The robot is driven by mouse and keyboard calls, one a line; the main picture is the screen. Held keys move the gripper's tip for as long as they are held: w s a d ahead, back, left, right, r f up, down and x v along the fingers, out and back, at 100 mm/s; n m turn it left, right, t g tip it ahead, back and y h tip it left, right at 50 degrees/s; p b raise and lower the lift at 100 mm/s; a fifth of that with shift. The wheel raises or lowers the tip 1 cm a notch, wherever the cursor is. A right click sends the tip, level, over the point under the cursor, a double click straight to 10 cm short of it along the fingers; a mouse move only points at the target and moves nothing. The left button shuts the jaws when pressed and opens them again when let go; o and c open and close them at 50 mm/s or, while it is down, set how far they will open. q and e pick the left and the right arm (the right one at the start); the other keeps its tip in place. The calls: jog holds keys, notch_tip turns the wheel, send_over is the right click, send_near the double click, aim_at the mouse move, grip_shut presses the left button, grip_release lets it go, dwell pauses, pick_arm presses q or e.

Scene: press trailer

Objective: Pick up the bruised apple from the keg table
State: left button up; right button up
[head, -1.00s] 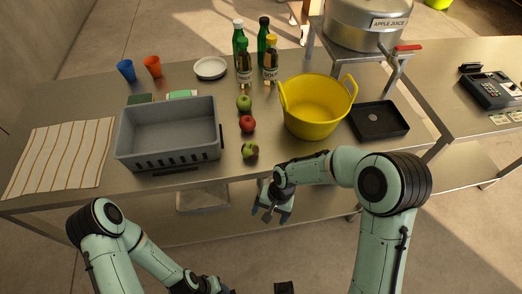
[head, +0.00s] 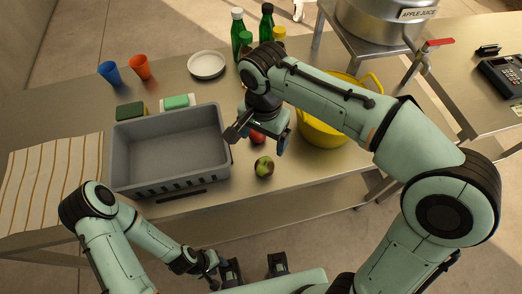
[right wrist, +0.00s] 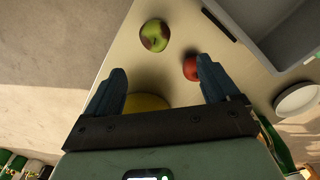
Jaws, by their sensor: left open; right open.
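The bruised apple (head: 264,166), green with a brown patch, sits on the steel table (head: 70,110) near its front edge, right of the grey crate. It also shows in the right wrist view (right wrist: 154,35), beyond the fingertips. My right gripper (head: 257,141) is open and empty, above the table and just behind the bruised apple in the head view. A red apple (head: 258,138) shows partly beneath it, and near one finger in the right wrist view (right wrist: 190,68). The green apple is hidden. My left gripper (head: 213,273) is open, low in front of the table.
The grey crate (head: 117,150) stands close left of the apples. A yellow tub (head: 322,137) stands to the right, partly behind my right arm. Bottles (head: 237,35), a white plate (head: 206,64) and cups (head: 139,67) stand farther back.

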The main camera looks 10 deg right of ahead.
aim_at(265, 163)
jog(key=f, duration=0.4)
jog(key=s+f+b, duration=0.1)
jog(key=f, duration=0.2)
jog(key=shift+f, duration=0.1)
jog(key=f, duration=0.5)
jog(key=shift+d+f+b, duration=0.2)
jog(key=shift+f+b, duration=0.15)
pick_arm(q)
jog(key=shift+s+f, duration=0.7)
jog(key=shift+f, duration=0.25)
pick_arm(e)
jog(key=c, duration=1.2)
